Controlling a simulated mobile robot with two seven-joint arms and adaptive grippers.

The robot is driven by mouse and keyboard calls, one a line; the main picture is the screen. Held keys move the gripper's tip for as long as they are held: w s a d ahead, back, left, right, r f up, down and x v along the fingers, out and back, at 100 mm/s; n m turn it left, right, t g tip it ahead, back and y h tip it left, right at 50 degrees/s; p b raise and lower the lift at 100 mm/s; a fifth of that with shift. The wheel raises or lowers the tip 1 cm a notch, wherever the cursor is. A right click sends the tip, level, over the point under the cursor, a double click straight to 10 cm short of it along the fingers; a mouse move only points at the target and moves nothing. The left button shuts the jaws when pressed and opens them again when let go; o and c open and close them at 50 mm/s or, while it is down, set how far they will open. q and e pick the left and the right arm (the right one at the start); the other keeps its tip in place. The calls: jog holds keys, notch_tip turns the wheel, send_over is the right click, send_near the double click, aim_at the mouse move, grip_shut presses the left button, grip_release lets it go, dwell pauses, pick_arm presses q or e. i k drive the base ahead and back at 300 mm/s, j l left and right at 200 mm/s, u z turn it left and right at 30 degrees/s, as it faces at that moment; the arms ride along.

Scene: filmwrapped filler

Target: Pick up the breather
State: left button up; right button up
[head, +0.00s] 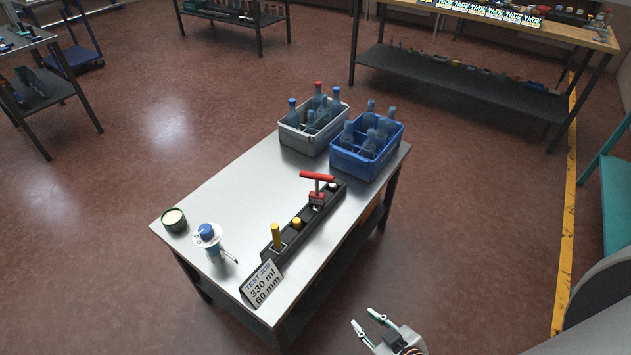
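No part in the head view is labelled as the breather, and I cannot tell for certain which one it is. A black rack (291,236) on the steel table holds a red T-handled tool (317,186), two yellow parts, one taller (276,236) and one shorter (297,223), and a small dark part (332,187). A white device with a blue cap (207,233) stands at the table's left end beside a dark round tin with a pale top (173,219). My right gripper (363,317) is open and empty, off the table's near right side. My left gripper is out of view.
The steel table (223,204) has clear space in its middle left. A grey crate (296,140) and a blue crate (351,163), both with bottles, stand at its far end. A sign reading 330 ml, 60 mm (262,284) stands at the near corner. Open floor surrounds the table.

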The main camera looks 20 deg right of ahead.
aim_at(333, 187)
jog(key=i+l+u, duration=0.1)
jog(key=l+u, duration=0.15)
jog(key=l, duration=0.2)
jog(key=l+u, duration=0.2)
jog(key=l, duration=0.25)
jog(key=i+l+u, duration=0.15)
jog(key=l, duration=0.8)
jog(key=l+u, duration=0.15)
jog(key=l, duration=0.8)
jog(key=i+l, duration=0.1)
jog(key=l, duration=0.35)
jog(key=i+l, duration=0.1)
jog(key=l, duration=0.35)
jog(key=i, duration=0.3)
